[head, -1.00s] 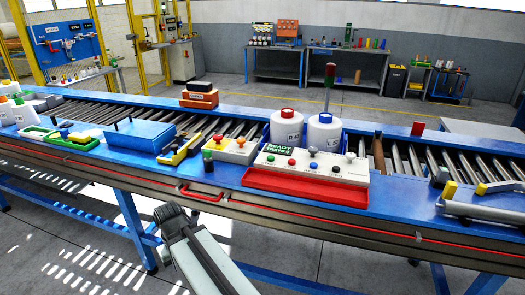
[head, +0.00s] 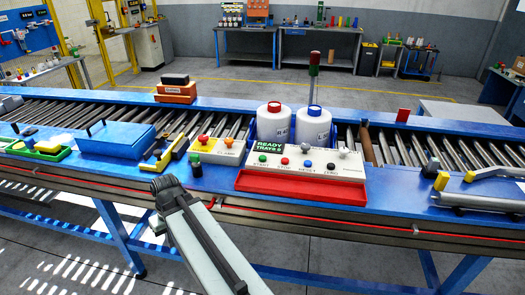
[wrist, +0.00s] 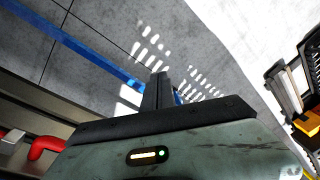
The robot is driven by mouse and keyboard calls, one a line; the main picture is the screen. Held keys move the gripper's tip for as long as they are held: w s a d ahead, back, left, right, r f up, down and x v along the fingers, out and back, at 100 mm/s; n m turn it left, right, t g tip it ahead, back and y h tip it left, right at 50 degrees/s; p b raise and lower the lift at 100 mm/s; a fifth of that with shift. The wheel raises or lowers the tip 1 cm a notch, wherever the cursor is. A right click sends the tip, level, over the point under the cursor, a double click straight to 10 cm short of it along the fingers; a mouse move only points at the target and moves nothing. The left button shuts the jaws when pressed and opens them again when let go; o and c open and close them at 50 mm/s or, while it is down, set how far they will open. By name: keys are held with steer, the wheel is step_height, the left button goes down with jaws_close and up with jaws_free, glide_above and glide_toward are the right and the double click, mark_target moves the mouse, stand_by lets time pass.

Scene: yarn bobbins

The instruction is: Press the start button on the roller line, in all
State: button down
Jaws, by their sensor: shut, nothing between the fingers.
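The white control panel (head: 318,165) stands on the blue roller line, with a green sign reading "READY" and "TRAYS". The green start button (head: 263,158) is at the left end of its row, above the label START. Red, blue and black buttons follow to its right. My gripper (head: 165,184) is shut and empty, in front of the line's near edge, left of and lower in the picture than the start button. It touches no button. In the wrist view my gripper (wrist: 160,92) points over the floor; the panel is not visible there.
A red tray (head: 300,188) lies before the panel. Two white bobbins (head: 312,128) and a signal lamp (head: 314,62) stand behind. A blue case (head: 115,142) is farther left.

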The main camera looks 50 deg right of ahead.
steer(key=w+d+r+m+t+y+p, duration=0.1)
steer(key=d+r+m+t+p, duration=0.25)
steer(key=d+r+p, duration=1.15)
step_height(320, 180, up, 14)
steer(key=f+m+t+h+p, duration=0.1)
steer(key=m+t+p, duration=0.2)
steer(key=t+p, duration=0.15)
glide_above(265, 158)
steer(key=shift+r+b, duration=0.15)
steer(key=shift+b, duration=0.35)
step_height(265, 158, down, 9)
steer(key=b, duration=0.9)
steer(key=shift+r, duration=0.1)
steer(key=shift+f+b, duration=0.3)
steer(key=shift+f, duration=0.1)
